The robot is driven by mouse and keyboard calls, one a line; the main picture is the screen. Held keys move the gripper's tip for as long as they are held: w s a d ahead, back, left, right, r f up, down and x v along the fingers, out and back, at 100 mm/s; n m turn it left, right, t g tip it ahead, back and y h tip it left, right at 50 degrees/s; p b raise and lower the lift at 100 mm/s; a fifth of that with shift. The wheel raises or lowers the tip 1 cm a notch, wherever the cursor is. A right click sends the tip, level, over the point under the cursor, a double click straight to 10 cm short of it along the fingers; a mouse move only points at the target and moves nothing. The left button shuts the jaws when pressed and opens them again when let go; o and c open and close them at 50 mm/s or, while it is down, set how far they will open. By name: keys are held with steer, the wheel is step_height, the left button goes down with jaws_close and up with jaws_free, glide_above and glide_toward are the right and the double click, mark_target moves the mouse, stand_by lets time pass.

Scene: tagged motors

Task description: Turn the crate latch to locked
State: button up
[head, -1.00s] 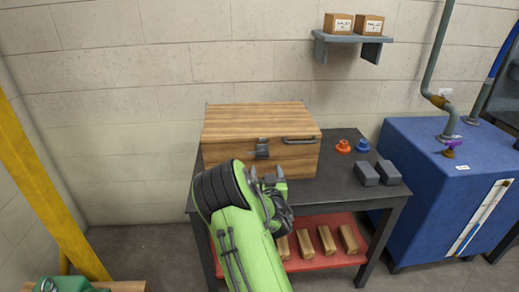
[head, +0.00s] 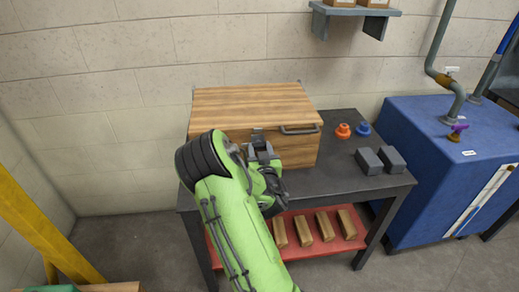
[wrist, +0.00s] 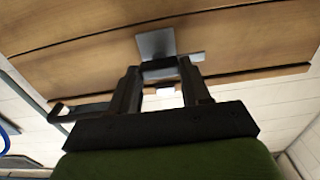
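The closed wooden crate (head: 252,104) stands on the dark workbench. Its latch (head: 258,136) is on the front face near the lid seam, partly hidden by my gripper (head: 262,150), which is right in front of it. In the wrist view, the latch's grey metal plate (wrist: 156,42) shows against the wood, just beyond the fingertips of my gripper (wrist: 160,72). The fingers are spread apart, with the latch's lower part between or just past their tips. Contact with it cannot be made out.
A metal handle (head: 300,129) sticks out right of the latch. Orange (head: 343,131) and blue (head: 363,129) parts and two grey blocks (head: 369,161) lie on the bench's right side. A red lower shelf (head: 345,243) holds several wooden blocks. A blue cabinet (head: 440,190) stands at right.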

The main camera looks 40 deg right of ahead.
steer(key=c, duration=0.5)
steer(key=shift+m, duration=0.3)
steer(key=m+p, duration=0.2)
steer(key=shift+r+m, duration=0.1)
steer(key=shift+m, duration=0.2)
steer(key=m+p, duration=0.2)
steer(key=m, duration=0.2)
steer(key=shift+s+d+m+p, duration=0.1)
steer(key=shift+m+p, duration=0.2)
steer(key=m+p, duration=0.2)
steer(key=m, duration=0.4)
steer(key=m+p, duration=0.1)
steer(key=m, duration=0.1)
steer(key=m+p, duration=0.1)
steer(key=m, duration=0.1)
steer(key=shift+f, duration=0.3)
